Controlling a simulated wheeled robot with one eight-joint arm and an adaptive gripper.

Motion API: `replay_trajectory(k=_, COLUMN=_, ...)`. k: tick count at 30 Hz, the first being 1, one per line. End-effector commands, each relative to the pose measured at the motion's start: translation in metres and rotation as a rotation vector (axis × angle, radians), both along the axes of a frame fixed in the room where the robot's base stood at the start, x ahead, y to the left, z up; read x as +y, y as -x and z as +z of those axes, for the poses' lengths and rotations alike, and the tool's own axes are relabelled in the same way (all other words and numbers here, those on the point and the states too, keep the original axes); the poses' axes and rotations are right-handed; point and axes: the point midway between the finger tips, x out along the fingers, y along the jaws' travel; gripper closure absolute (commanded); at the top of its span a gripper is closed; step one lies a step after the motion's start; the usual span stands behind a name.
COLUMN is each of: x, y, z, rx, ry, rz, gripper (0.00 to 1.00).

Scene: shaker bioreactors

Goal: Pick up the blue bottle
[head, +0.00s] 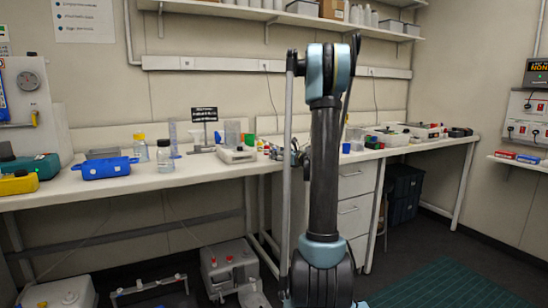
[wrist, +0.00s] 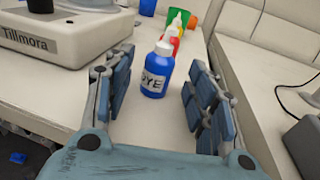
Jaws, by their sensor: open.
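The blue bottle (wrist: 157,72) has a white cap and a label reading "DYE". It stands upright on the white bench in the wrist view. My gripper (wrist: 158,82) is open, with one finger on each side of the bottle and visible gaps between them. The bottle stands around the level of the fingertips, slightly toward the left finger. In the head view my gripper (head: 287,150) is over the bench, partly hidden by my arm, and I cannot make out the bottle there.
Red, yellow and green items (wrist: 174,35) stand in line just beyond the bottle. A white device marked "Tillmora" (wrist: 60,38) is close on the left. The bench (wrist: 225,85) is bare right of the fingers, up to the wall. Glass bottles (head: 165,155) stand farther left.

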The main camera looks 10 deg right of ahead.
Motion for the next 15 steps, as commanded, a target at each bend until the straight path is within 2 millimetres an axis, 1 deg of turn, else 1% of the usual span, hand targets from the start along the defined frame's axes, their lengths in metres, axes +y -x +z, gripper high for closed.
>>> replay_trajectory(k=3, x=0.01, y=-0.015, z=-0.005, rx=0.0, ry=0.0, rz=0.003, gripper=0.49)
replay_trajectory(k=6, x=0.016, y=-0.025, z=-0.005, rx=-0.001, ry=-0.001, rz=0.002, gripper=0.49)
replay_trajectory(k=9, x=0.018, y=-0.029, z=-0.005, rx=-0.001, ry=-0.001, rz=0.001, gripper=0.49)
replay_trajectory(k=14, x=0.018, y=-0.03, z=-0.005, rx=-0.001, ry=0.0, rz=0.0, gripper=0.49)
replay_trajectory(k=15, x=0.018, y=-0.03, z=-0.005, rx=-0.001, ry=0.0, rz=0.0, gripper=0.51)
